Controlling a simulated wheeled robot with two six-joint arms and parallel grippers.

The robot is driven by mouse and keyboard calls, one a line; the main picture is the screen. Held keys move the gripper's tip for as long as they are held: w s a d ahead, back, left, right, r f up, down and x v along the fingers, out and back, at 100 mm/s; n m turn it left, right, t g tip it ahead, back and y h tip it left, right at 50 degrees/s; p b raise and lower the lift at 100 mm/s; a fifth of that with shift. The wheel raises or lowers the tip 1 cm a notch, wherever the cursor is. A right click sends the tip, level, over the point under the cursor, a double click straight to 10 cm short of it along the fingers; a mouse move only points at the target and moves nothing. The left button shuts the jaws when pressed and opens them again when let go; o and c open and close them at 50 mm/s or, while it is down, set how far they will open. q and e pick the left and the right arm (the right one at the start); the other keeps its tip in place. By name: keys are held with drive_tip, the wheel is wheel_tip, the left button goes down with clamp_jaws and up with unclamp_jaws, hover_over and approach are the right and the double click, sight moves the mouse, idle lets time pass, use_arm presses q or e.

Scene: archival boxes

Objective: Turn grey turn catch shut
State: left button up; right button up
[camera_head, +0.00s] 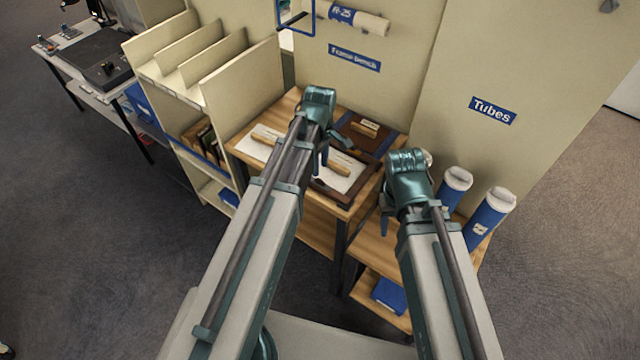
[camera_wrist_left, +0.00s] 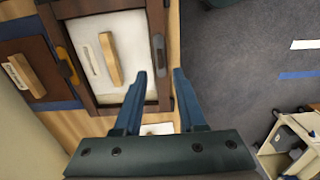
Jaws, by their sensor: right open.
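A dark wooden frame (camera_head: 330,192) with a white panel and a wooden bar lies on the bench; it also shows in the left wrist view (camera_wrist_left: 84,62). A small greyish turn catch (camera_wrist_left: 158,48) is on its right border there, lengthwise along the border. In the head view my left gripper (camera_head: 321,155) is over the frame. My right gripper (camera_head: 384,218) is open beside the bench.
A darker board (camera_head: 378,130) with a wooden handle lies behind the frame. Blue tubes with white caps (camera_head: 489,215) stand at the right by the Tubes panel (camera_head: 493,110). A cream divider rack (camera_head: 235,95) stands left of the bench.

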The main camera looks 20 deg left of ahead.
sight(320, 182)
use_arm(q)
wheel_tip(320, 182, down, 6)
drive_tip(key=b, duration=0.5)
drive_tip(key=shift+r, duration=0.1)
clamp_jaws()
